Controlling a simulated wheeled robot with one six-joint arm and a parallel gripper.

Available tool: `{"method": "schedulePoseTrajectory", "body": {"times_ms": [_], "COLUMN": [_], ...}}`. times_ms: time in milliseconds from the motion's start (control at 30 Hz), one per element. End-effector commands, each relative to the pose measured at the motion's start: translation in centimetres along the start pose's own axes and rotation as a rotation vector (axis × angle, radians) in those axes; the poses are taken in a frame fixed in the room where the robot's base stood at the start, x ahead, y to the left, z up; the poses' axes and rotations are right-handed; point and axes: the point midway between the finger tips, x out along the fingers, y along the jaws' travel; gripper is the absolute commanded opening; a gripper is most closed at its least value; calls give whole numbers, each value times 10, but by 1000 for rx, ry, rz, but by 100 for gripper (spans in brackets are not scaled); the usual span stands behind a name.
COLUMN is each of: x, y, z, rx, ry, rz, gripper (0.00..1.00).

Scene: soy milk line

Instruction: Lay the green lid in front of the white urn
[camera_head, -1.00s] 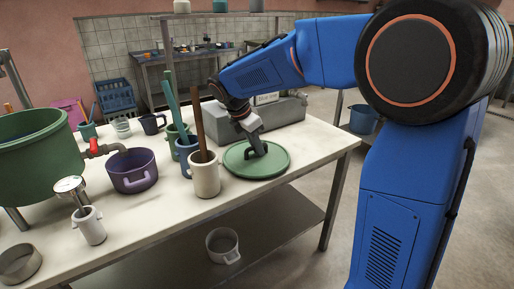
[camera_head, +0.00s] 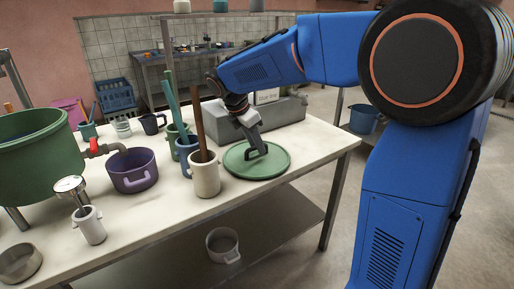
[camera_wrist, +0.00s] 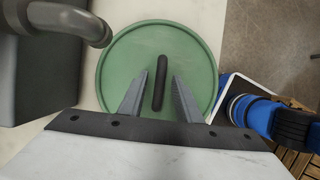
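The green lid (camera_head: 275,163) lies flat on the white table, near its front right part. Its dark bar handle (camera_head: 257,153) stands up at the middle. In the wrist view the round lid (camera_wrist: 120,62) is below my gripper (camera_wrist: 160,78), and the handle (camera_wrist: 160,85) shows between the two fingers with a gap on each side. My gripper (camera_head: 256,143) is open, just above the handle. I cannot tell for sure which thing is the white urn; a white crock (camera_head: 206,180) with a brown stick in it stands left of the lid.
A long grey box (camera_head: 280,121) stands behind the lid. Blue (camera_head: 182,151) and green mugs with sticks stand to the left, beyond the crock. A purple pot (camera_head: 133,173) and a large green vessel (camera_head: 38,165) with a red tap are farther left. The table's front right is clear.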

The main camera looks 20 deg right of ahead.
Motion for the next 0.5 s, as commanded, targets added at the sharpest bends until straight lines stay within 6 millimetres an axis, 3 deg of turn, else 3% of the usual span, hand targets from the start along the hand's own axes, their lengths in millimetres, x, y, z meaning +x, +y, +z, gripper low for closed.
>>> {"method": "schedulePoseTrajectory", "body": {"times_ms": [300, 500], "x": [-63, -91], "y": [1, 0], "z": [-1, 0], "rx": [-1, -1], "ry": [0, 1], "rz": [3, 2], "gripper": [31, 31]}}
